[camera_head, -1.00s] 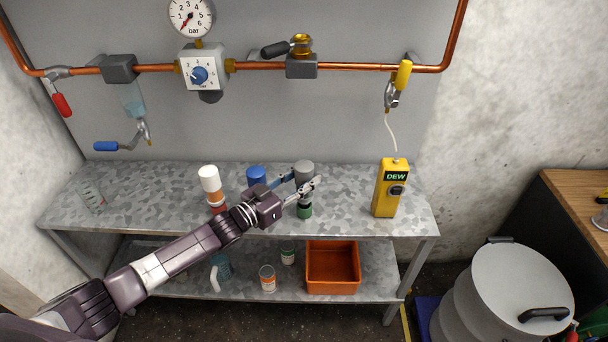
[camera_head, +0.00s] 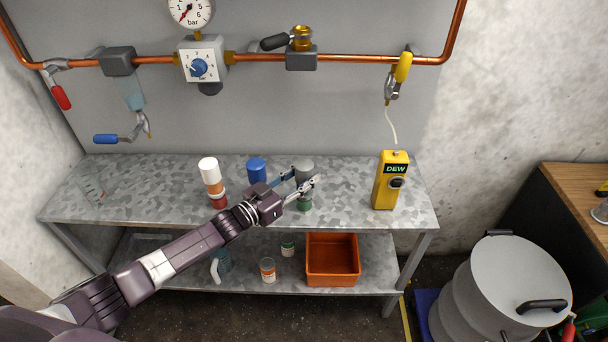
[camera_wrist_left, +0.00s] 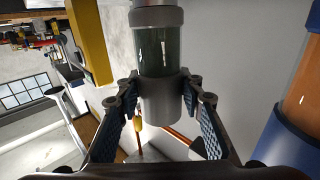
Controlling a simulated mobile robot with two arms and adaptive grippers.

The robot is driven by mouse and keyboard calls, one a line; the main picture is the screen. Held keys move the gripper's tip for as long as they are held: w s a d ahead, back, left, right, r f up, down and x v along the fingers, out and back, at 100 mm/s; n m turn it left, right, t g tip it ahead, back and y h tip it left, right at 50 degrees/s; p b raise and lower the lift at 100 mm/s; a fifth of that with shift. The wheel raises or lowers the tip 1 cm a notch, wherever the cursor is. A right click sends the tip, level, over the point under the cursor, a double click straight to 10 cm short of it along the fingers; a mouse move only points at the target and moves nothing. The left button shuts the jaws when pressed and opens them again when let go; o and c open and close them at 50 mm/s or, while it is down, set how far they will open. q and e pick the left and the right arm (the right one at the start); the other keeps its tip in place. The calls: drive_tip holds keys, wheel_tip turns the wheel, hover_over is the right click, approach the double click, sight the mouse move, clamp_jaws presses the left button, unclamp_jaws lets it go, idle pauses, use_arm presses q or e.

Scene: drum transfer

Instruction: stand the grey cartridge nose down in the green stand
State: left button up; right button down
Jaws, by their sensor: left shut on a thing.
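The grey cartridge (camera_head: 304,164) is upright over the back shelf, with its grey cap on top. My left gripper (camera_head: 303,185) is shut on it from the left. In the left wrist view the grey end of the cartridge (camera_wrist_left: 162,100) sits between the finger pads, with its dark glassy body and a grey collar above it in the picture. The green stand (camera_head: 304,204) is directly below the gripper on the upper shelf. The fingers hide the cartridge's lower part, so I cannot tell how far its nose is inside the stand.
A blue-capped cartridge (camera_head: 257,168) and a white-capped orange cartridge (camera_head: 210,177) in a red stand stand to the left. The yellow DEW meter (camera_head: 390,182) is to the right. An orange bin (camera_head: 333,280) is on the lower shelf.

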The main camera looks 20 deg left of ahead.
use_arm(q)
drive_tip(key=shift+f, duration=0.2)
drive_tip(key=o, duration=1.5)
drive_tip(key=v, duration=1.2)
